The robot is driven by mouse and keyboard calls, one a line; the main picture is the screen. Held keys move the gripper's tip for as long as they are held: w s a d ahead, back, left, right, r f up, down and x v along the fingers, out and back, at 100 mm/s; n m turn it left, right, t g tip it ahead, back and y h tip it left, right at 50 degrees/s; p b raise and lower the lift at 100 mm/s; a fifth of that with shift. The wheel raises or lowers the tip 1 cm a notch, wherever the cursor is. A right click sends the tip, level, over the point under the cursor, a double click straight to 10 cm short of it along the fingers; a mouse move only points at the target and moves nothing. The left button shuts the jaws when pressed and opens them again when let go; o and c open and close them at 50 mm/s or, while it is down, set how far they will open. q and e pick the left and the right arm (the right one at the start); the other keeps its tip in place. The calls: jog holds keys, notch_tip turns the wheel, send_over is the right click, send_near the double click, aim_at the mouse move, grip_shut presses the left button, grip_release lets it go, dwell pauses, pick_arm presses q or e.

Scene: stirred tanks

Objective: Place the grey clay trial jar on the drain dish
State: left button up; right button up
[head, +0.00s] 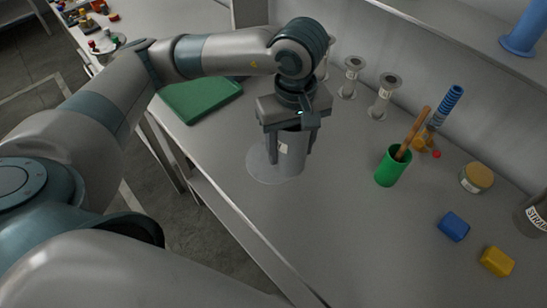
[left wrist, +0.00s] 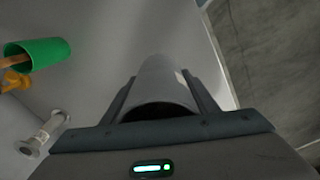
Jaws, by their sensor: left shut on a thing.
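The grey clay trial jar (head: 293,152), a plain grey cylinder with a pale label, is upright in my left gripper (head: 291,156). The gripper points down and its two fingers are shut on the jar's sides. A flat, round grey dish (head: 259,171), which looks like the drain dish, lies on the bench under the jar. Its left part shows; the jar covers the rest. I cannot tell whether the jar's base touches it. In the left wrist view the jar (left wrist: 164,82) sits between the fingers. My right gripper is not in view.
A green cup (head: 390,168) with a wooden stick stands right of the jar, and a green board (head: 200,98) lies to the left. Blue (head: 454,226) and yellow (head: 497,261) blocks lie at the right. The bench front is clear.

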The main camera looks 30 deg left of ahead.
pick_arm(q)
jog(key=n, duration=0.1)
jog(key=d+n, duration=0.1)
jog(key=n, duration=0.1)
jog(key=s+r+n, duration=0.1)
jog(key=n, duration=0.1)
jog(key=shift+s+d, duration=0.1)
jog(key=shift+d, duration=0.3)
jog(key=n, duration=0.2)
jog(key=d+n, duration=0.1)
jog(key=shift+s+r+n, duration=0.35)
jog(key=shift+r+n, duration=0.05)
jog(key=shift+p, duration=0.3)
jog(key=w+a+f+p, duration=0.3)
jog(key=w+a+f, duration=0.4)
jog(key=a, duration=0.2)
jog(key=shift+a, duration=0.3)
jog(key=shift+s+f+p, duration=0.1)
jog(key=shift+f+p, duration=0.05)
jog(key=shift+p, duration=0.25)
